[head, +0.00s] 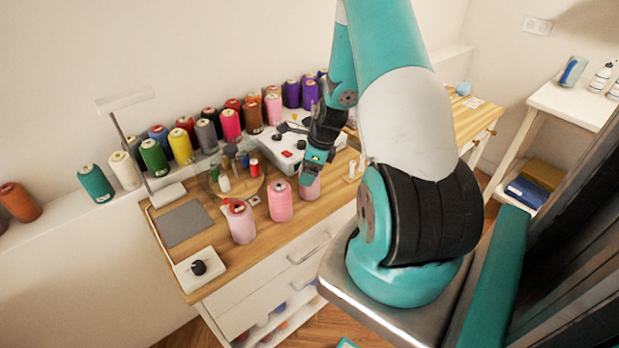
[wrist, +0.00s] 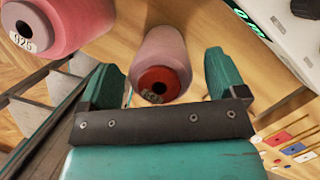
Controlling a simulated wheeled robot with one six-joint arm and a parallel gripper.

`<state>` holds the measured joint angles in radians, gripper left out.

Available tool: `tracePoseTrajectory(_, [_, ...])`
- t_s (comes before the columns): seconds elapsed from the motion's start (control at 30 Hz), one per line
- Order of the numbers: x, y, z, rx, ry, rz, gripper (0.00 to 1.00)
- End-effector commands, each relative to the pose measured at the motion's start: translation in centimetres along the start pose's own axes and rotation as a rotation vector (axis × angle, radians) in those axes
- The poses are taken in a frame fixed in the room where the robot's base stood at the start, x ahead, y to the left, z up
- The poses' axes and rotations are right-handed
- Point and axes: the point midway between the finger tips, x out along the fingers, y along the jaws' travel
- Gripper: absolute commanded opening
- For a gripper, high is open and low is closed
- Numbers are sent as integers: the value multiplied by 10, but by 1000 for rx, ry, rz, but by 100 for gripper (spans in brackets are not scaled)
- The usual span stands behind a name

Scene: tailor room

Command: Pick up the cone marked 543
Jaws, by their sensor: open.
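A pale pink thread cone (wrist: 165,48) with a red inner end stands between the two fingers of my gripper (wrist: 163,85) in the wrist view. My gripper is open, with a finger on each side and some gap showing. In the head view, my gripper (head: 316,160) is over a pink cone (head: 311,188) near the desk's front edge. A pinker cone (wrist: 66,22) at the wrist view's upper left is marked 925. No label reading 543 is legible.
In the head view, two more pink cones (head: 280,201) (head: 241,224) stand left of my gripper on the wooden desk (head: 222,270). A white machine (head: 281,150) lies behind it. Several colored cones line the back ledge. A grey mat (head: 184,224) lies at left.

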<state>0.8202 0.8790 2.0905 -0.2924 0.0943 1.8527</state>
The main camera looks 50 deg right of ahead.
Motion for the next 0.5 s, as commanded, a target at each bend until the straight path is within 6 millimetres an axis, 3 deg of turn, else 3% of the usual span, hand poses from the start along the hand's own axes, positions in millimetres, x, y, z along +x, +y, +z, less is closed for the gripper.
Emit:
tracePoseTrajectory(0.13, [12, 0, 0, 0, 0, 1, 90])
tracePoseTrajectory(0.37, [13, 0, 0, 0, 0, -1, 90])
tracePoseTrajectory(0.5, [13, 0, 0, 0, 0, -1, 58])
